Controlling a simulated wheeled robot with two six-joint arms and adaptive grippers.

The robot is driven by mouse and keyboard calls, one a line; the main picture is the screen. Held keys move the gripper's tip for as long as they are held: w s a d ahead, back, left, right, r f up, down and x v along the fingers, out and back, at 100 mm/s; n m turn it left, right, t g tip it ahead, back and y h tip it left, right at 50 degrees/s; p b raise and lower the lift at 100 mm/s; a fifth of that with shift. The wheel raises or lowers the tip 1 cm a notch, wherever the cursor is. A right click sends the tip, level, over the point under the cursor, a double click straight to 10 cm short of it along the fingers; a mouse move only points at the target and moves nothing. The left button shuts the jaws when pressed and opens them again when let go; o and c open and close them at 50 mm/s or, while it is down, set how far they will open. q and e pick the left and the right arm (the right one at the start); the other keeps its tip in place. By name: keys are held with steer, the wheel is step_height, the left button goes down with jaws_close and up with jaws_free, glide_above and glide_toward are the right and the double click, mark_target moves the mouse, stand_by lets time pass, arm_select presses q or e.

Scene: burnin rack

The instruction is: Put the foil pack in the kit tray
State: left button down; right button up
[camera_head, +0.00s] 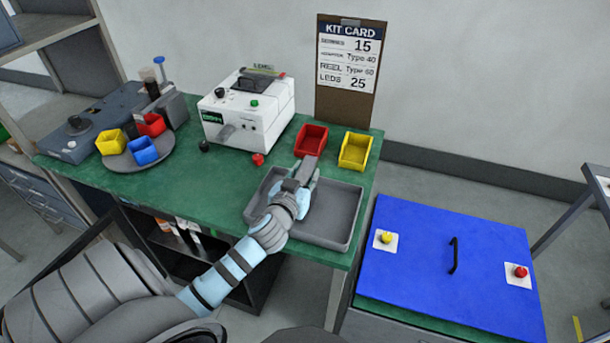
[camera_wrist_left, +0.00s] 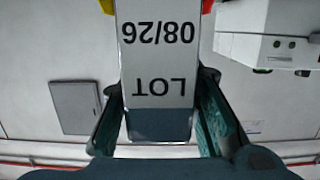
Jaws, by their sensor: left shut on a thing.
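The foil pack (camera_head: 307,170) is a grey, flat, narrow piece. In the left wrist view the foil pack (camera_wrist_left: 157,55) shows upside-down print reading LOT and 08/26. My left gripper (camera_head: 297,186) is shut on its lower end, with one finger on each side in the wrist view (camera_wrist_left: 160,112). The kit tray (camera_head: 345,205) is a dark grey shallow tray at the front right of the green bench. The gripper and pack are over its left and back part. I cannot tell the exact height above it. My right gripper is not in view.
A red bin (camera_head: 311,139) and a yellow bin (camera_head: 355,151) stand just behind the tray. A white tester (camera_head: 245,108) is to the left. A turntable (camera_head: 137,160) with small bins is farther left. A blue-lidded box (camera_head: 440,250) stands right of the bench.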

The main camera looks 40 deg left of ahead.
arm_select(q)
steer(key=shift+f, duration=0.15)
steer(key=c, duration=1.2)
jaws_free()
steer(key=shift+w+f, duration=0.1)
steer(key=shift+w, duration=0.1)
steer(key=shift+s+d+r, duration=0.1)
steer(key=shift+s+r, duration=0.2)
steer(key=shift+r, duration=0.05)
steer(key=v, duration=1.1)
steer(key=shift+s, duration=0.25)
steer(key=shift+d+r, duration=0.1)
